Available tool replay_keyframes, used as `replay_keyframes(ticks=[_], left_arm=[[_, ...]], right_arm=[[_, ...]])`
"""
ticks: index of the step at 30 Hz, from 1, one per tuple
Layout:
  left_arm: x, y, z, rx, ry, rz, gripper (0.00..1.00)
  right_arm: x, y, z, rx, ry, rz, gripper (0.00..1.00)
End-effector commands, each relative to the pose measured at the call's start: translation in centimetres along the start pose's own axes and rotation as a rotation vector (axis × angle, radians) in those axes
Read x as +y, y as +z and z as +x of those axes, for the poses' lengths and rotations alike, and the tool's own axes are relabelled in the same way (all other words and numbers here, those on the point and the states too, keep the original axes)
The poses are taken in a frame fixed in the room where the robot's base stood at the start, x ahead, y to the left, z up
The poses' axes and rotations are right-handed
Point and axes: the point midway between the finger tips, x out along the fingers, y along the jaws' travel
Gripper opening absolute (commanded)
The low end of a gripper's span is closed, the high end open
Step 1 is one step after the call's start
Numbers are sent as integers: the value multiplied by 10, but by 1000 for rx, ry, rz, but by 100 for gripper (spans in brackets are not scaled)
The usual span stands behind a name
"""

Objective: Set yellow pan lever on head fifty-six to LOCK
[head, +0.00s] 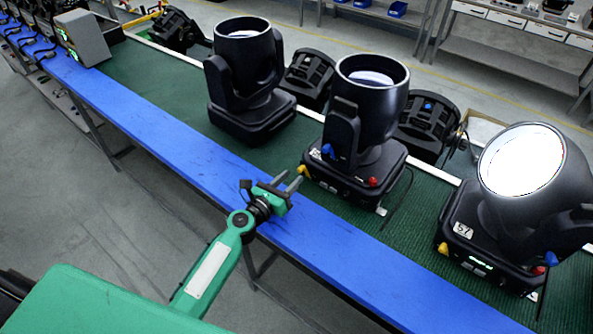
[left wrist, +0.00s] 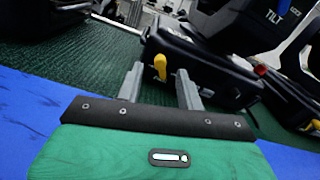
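The middle moving head (head: 352,170) stands on the green mat with its lens pointing up; its label is too small to read. Its yellow pan lever (head: 303,171) sticks out at the left front corner of the base. In the left wrist view the yellow lever (left wrist: 159,66) stands roughly upright on the base's dark side, just beyond the fingertips and between them. My left gripper (head: 291,182) is open and empty, a short way in front of the lever, fingers toward it. The fingers also show in the left wrist view (left wrist: 160,85). My right gripper is not in view.
A head marked 57 (head: 515,195), lamp lit, stands at right with its own yellow lever (head: 443,249). Another head (head: 246,80) stands at left. The middle head also has a blue lever (head: 328,151) and a red knob (head: 373,182). The blue bench edge (head: 180,135) is clear.

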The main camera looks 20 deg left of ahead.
Motion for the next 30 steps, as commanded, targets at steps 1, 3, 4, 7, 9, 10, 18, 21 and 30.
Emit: replay_keyframes(ticks=[1,3,4,7,9,10,18,21,30], left_arm=[[0,2,9,-1,-1,-1,37],[0,1,18,-1,-1,-2,37],[0,1,22,-1,-1,-2,37],[-1,0,30,-1,-1,-1,37],[0,0,34,1,-1,-1,37],[0,0,35,1,-1,-1,37],[0,0,37,1,-1,0,37],[0,0,37,1,-1,0,26],[0,0,36,1,-1,2,0]], right_arm=[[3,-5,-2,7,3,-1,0],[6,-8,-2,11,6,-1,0],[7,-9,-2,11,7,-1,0],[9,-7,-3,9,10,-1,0],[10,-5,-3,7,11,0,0],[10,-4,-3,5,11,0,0],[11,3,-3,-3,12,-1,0],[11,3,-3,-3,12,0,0],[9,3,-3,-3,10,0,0]])
